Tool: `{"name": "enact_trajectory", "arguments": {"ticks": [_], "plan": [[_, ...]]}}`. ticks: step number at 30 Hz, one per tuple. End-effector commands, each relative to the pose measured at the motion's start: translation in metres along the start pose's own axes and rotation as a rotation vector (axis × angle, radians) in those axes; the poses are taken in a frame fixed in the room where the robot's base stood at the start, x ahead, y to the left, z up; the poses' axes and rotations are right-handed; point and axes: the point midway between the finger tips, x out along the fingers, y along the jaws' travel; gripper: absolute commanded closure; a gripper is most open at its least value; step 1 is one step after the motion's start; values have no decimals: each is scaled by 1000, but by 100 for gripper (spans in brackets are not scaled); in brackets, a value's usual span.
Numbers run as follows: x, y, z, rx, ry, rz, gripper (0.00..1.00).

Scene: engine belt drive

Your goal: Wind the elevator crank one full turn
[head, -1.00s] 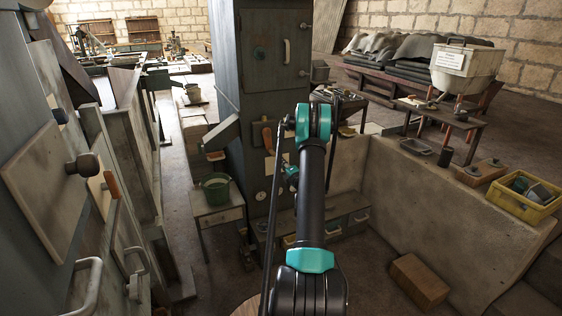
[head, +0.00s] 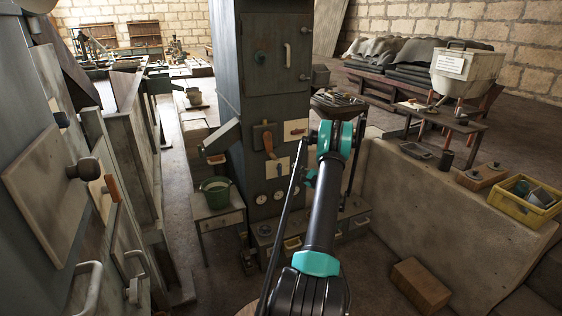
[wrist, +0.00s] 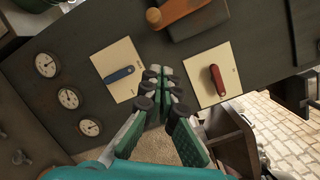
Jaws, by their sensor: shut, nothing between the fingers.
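The elevator crank (head: 268,141), with an orange wooden grip, is on the front of the tall grey elevator cabinet (head: 262,95). Part of it shows at the top edge of the wrist view (wrist: 180,10), cut off by the frame. My gripper (wrist: 163,82) is shut and empty, in front of the panel, below the crank in that picture and apart from it. The fingers lie between a card with a blue lever (wrist: 118,73) and a card with a red lever (wrist: 217,79). In the head view the gripper is not clearly visible behind my arm.
Several round gauges (wrist: 68,97) sit on the panel beside the blue-lever card. A green bucket (head: 215,192) stands on a small table left of the cabinet. A low wall (head: 440,210) with a yellow crate (head: 525,198) runs along the right. A brick-like block (head: 420,285) lies on the floor.

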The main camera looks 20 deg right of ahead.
Motion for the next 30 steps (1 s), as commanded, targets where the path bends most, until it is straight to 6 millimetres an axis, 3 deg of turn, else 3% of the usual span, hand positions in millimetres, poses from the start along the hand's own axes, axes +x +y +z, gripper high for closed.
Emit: {"name": "enact_trajectory", "arguments": {"ticks": [6,14,30], "plan": [[-7,-5,-10,-349,-29,8,100],[-2,-6,-12,-465,-40,9,100],[94,-4,-8,-462,-41,10,100]]}}
